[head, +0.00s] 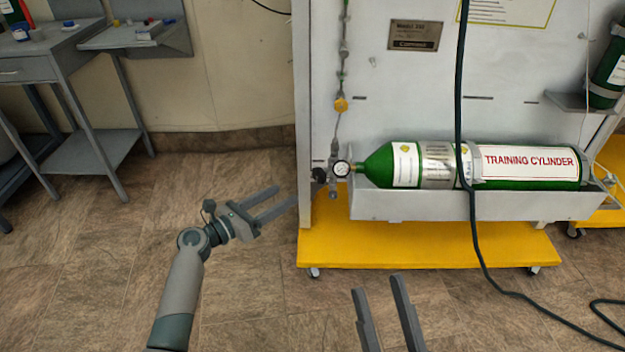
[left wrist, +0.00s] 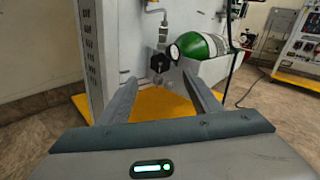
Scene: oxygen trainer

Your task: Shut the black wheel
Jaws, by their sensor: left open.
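The black wheel (head: 319,175) is a small dark knob on the valve at the left end of the green training cylinder (head: 378,163), just left of the round gauge (head: 341,168). In the left wrist view the black wheel (left wrist: 160,62) shows beyond and between my fingers, with the gauge at its right. My left gripper (head: 283,198) is open and empty, left of the wheel and apart from it; its fingers also show in the left wrist view (left wrist: 160,80). My right gripper (head: 377,287) is at the bottom of the head view, fingers apart, with nothing between them.
The cylinder lies in a grey trough (head: 420,207) on a panel stand with a yellow wheeled base (head: 400,248). A black hose (head: 474,220) hangs in front of the cylinder and runs onto the floor. Grey tables (head: 60,60) stand at the left. The floor around my left arm is clear.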

